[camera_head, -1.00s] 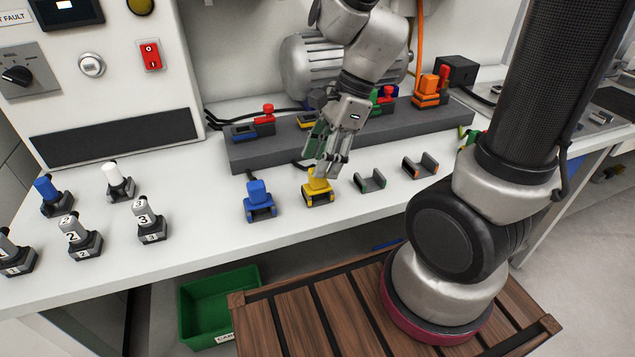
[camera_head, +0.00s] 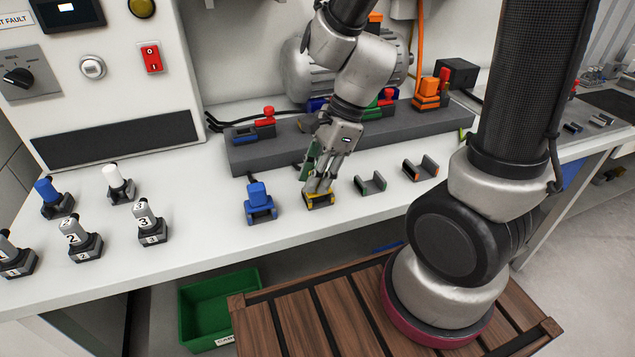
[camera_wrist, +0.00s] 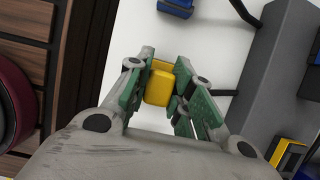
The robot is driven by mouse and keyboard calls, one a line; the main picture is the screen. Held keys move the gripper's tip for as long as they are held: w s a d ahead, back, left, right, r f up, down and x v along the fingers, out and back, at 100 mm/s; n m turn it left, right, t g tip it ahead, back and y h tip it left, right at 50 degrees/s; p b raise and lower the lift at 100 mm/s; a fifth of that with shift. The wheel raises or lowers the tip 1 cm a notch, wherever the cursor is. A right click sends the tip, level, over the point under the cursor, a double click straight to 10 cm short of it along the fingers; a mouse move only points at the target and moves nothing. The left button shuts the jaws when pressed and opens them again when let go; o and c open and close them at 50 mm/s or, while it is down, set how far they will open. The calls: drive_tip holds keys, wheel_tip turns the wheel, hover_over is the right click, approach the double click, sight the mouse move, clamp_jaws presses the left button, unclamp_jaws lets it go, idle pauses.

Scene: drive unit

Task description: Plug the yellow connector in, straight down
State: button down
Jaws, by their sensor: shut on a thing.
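The yellow connector (camera_wrist: 159,86) sits between my finger pads in the wrist view. My gripper (camera_head: 318,188) is shut on it, pointing down, with its fingertips low at the yellow-marked cradle (camera_head: 319,200) on the white bench. The fingers hide most of the connector in the head view; I cannot tell whether it is lifted from the cradle. A yellow-rimmed socket (camera_wrist: 280,151) on the grey block shows at the lower right of the wrist view; my arm hides it in the head view.
The grey block (camera_head: 243,158) runs behind my gripper. A blue connector (camera_head: 258,199) stands in its cradle to the left. Empty green (camera_head: 370,185) and orange (camera_head: 420,170) cradles lie to the right. A red-levered blue socket (camera_head: 255,128) and an orange plug (camera_head: 429,90) are on the block.

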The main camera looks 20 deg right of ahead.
drive_tip(key=shift+r, duration=0.15)
wheel_tip(320, 180, up, 14)
idle(0.6)
drive_tip(key=shift+r, duration=0.1)
drive_tip(key=w+d, duration=0.3)
drive_tip(key=w, duration=0.8)
drive_tip(key=w+d, duration=0.3)
drive_tip(key=w, duration=0.8)
drive_tip(key=shift+w, duration=0.25)
drive_tip(key=shift+f, duration=1.8)
drive_tip(key=shift+f, duration=0.15)
drive_tip(key=shift+f, duration=1.25)
